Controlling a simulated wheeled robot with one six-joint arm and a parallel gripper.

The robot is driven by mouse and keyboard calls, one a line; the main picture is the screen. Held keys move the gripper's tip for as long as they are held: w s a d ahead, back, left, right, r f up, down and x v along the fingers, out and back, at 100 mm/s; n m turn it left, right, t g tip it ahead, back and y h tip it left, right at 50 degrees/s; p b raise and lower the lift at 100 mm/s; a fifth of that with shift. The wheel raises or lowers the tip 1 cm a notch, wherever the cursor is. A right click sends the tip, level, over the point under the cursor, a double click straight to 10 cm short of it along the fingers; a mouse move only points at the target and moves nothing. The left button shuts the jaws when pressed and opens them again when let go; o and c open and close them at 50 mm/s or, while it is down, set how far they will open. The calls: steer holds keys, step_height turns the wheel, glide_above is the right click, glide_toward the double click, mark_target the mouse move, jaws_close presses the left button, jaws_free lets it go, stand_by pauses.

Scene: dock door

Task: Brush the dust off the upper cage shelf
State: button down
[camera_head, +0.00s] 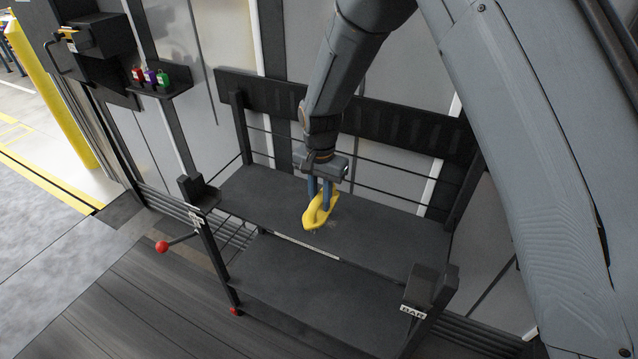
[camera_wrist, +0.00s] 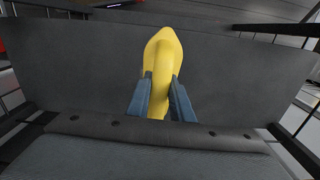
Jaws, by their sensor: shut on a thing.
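My gripper (camera_head: 322,192) points down over the upper cage shelf (camera_head: 270,210) and is shut on a yellow brush (camera_head: 318,213). In the wrist view the blue fingers (camera_wrist: 162,100) clasp the narrow part of the yellow brush (camera_wrist: 163,58), whose wider end points away from me. The brush is at or just above the dark grey shelf, near its middle; I cannot tell whether it touches. A few pale specks that may be dust show on the shelf beside the brush. The brush's underside is hidden.
A lower shelf (camera_head: 300,282) lies in front of the upper one. A backboard (camera_head: 400,130) and thin rails close the rear. A lever with a red knob (camera_head: 162,246) sticks out left. Small coloured bottles (camera_head: 150,77) stand on a wall ledge. Black posts rise at the front corners.

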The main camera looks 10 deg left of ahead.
steer(key=shift+r+p, duration=1.2)
steer(key=shift+r, duration=1.1)
